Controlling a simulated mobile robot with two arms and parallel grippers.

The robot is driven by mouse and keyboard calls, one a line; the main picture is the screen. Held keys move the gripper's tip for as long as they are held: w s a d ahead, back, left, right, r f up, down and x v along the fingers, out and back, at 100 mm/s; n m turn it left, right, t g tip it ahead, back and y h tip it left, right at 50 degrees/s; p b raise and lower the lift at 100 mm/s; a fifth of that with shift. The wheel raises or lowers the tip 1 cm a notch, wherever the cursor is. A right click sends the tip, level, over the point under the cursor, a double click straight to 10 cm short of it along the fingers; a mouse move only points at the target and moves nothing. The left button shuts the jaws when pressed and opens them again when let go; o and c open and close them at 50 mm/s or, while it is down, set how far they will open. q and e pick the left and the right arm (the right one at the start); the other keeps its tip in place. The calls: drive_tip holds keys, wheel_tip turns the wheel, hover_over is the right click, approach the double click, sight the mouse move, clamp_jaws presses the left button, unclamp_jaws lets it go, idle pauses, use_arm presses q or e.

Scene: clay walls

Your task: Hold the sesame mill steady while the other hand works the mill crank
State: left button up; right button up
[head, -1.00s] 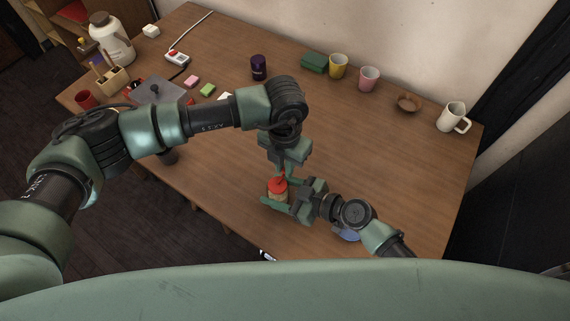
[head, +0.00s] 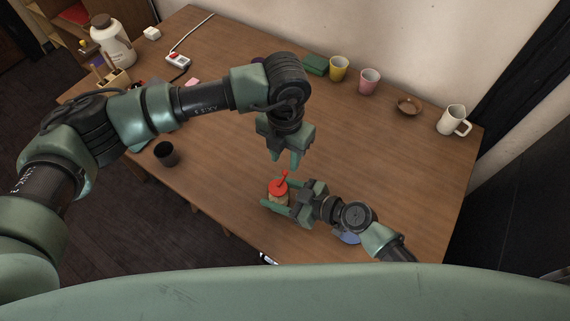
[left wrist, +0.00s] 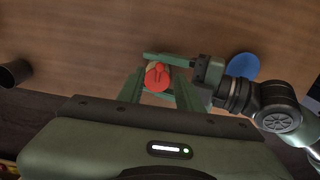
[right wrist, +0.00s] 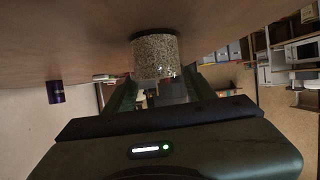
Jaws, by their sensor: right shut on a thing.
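The sesame mill (head: 279,197) stands upright near the table's front edge, with a red lid and a clear body of speckled seeds. Its red crank (head: 285,176) sticks up from the lid. My right gripper (head: 281,203) is shut on the mill's body from the right. In the right wrist view the speckled body (right wrist: 155,55) sits between the fingers. My left gripper (head: 284,161) is open and empty, above and behind the crank, apart from it. In the left wrist view the red lid and crank (left wrist: 157,77) show between the open fingers.
A blue disc (head: 348,238) lies partly under my right forearm. A dark cup (head: 166,154) stands left near the front edge. Yellow (head: 338,68) and pink (head: 368,80) cups, a brown bowl (head: 409,105) and a white mug (head: 453,120) line the back. The table's middle is clear.

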sight(285, 172)
use_arm(q)
wheel_tip(285, 172, up, 6)
drive_tip(key=shift+r, duration=0.25)
use_arm(e)
drive_tip(key=shift+f, duration=0.1)
drive_tip(key=o, duration=1.7)
